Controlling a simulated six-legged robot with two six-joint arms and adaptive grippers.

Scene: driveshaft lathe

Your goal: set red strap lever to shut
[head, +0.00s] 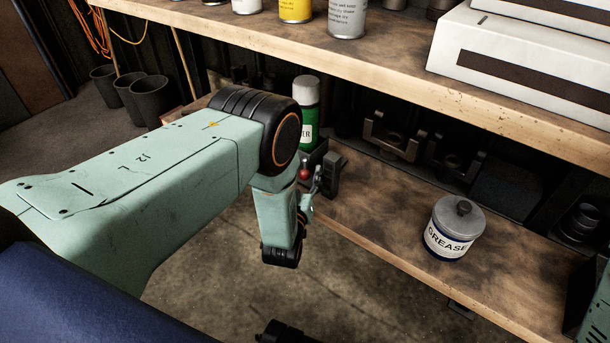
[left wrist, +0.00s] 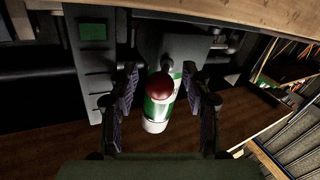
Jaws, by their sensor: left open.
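The red ball knob (head: 305,174) of the strap lever shows beside a dark upright block on the lower bench in the head view. In the left wrist view the red knob (left wrist: 161,86) is large and lies between the two finger pads, with a gap on each side. My left gripper (left wrist: 165,102) is open; no contact with the knob is visible. In the head view my forearm and wrist partly hide the gripper and lever. The lever's stem and strap are mostly hidden, so I cannot tell its position.
A green spray can (head: 306,115) stands behind the knob and also shows in the left wrist view (left wrist: 160,108). A grease tin (head: 453,228) stands to the right on the lower bench (head: 385,220). The upper shelf (head: 385,75) overhangs behind. Bare bench lies between knob and tin.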

